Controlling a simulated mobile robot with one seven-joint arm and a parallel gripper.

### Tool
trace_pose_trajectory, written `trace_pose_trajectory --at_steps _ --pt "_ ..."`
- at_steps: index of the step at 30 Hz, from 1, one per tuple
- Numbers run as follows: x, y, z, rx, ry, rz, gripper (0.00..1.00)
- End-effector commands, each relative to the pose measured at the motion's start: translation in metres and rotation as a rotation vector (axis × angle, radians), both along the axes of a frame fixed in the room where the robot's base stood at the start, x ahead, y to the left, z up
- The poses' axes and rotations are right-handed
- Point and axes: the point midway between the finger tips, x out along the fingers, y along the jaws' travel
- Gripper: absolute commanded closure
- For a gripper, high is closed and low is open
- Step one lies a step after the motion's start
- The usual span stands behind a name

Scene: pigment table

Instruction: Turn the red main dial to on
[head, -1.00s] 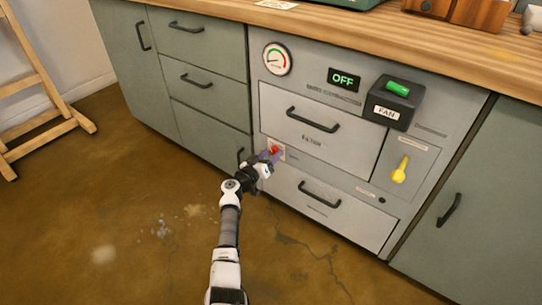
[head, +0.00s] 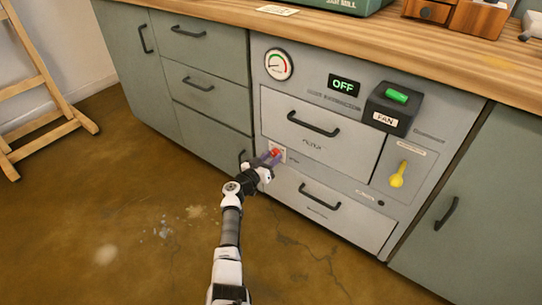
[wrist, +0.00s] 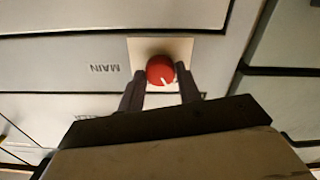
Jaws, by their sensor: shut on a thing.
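The red main dial (head: 275,153) sits on a pale square plate on the grey cabinet front, left of the drawers' middle. In the wrist view the dial (wrist: 160,70) shows a white pointer mark at its lower edge, and the word MAIN appears upside down beside it. My gripper (head: 268,160) is at the dial. In the wrist view the two dark fingers of my gripper (wrist: 161,88) stand on either side of the dial, shut on it. The display (head: 343,86) reads OFF in green.
The black FAN switch box (head: 390,108) with a green rocker sticks out at the upper right. A yellow lever (head: 398,175) is below it. A round gauge (head: 279,64) is at the upper left. Drawer handles (head: 314,124) project above and below the dial. Floor in front is open.

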Motion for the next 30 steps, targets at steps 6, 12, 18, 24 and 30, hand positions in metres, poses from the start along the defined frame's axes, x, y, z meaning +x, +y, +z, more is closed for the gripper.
trace_pose_trajectory --at_steps 6,12,18,24,30 --pt "0.0005 0.0001 0.0025 0.164 -0.118 0.0 0.89" --pt "0.0007 -0.0001 0.0015 0.318 -0.23 0.0 0.89" --pt "0.0008 0.0002 0.0004 0.472 -0.342 0.0 0.89" --pt "0.0009 0.0004 0.0002 0.626 -0.455 0.0 0.89" --pt "0.0011 0.0006 0.0 0.778 -0.564 0.0 0.89"
